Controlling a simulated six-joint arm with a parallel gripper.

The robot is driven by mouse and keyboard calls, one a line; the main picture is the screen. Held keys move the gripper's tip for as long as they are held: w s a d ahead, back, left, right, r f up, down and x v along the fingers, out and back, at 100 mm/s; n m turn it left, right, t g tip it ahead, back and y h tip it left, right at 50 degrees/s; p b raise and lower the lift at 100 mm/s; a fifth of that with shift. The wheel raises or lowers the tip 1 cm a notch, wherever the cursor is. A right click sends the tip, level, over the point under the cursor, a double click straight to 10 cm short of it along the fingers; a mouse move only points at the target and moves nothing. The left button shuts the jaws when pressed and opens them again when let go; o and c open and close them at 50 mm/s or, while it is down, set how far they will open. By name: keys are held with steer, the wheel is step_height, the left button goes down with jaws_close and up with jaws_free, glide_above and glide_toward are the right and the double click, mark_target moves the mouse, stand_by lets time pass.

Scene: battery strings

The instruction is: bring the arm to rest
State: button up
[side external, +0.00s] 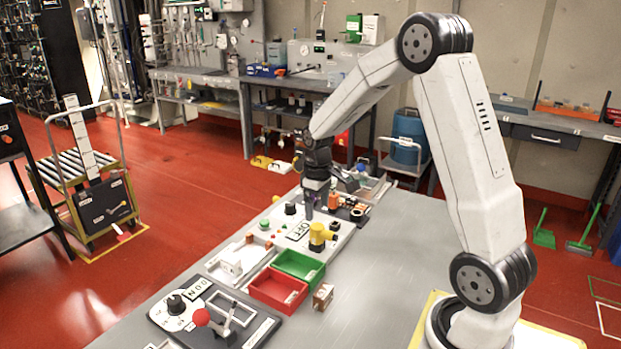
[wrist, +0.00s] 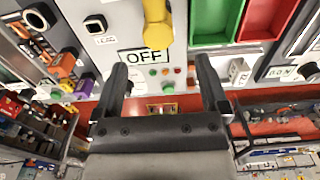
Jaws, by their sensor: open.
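My gripper (side external: 308,205) hangs at the end of my arm above the far part of the grey table. In the wrist view my gripper (wrist: 162,78) shows two dark fingers held wide apart with nothing between them. Beyond the fingers is a panel with an OFF label (wrist: 144,55) and a yellow handle (wrist: 157,25). The yellow handle also shows in the side view (side external: 318,236), nearer the camera than my gripper. The gap between the fingertips and the panel is hard to judge.
A red bin (side external: 278,288) and a green bin (side external: 298,266) sit mid-table. A small brown block (side external: 323,297) is beside them. A dark panel with a red-knobbed lever (side external: 202,317) lies at the front. Orange parts (side external: 333,201) stand near my gripper. The table's right side (side external: 385,260) is clear.

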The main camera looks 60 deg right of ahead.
steer(key=s+a+t, duration=0.1)
steer(key=s+a, duration=0.4)
steer(key=a, duration=0.4)
steer(key=s+a+f+t, duration=0.1)
steer(key=s+a, duration=0.4)
steer(key=a, duration=0.4)
steer(key=shift+s+a+t, duration=0.15)
steer(key=shift+t, duration=0.15)
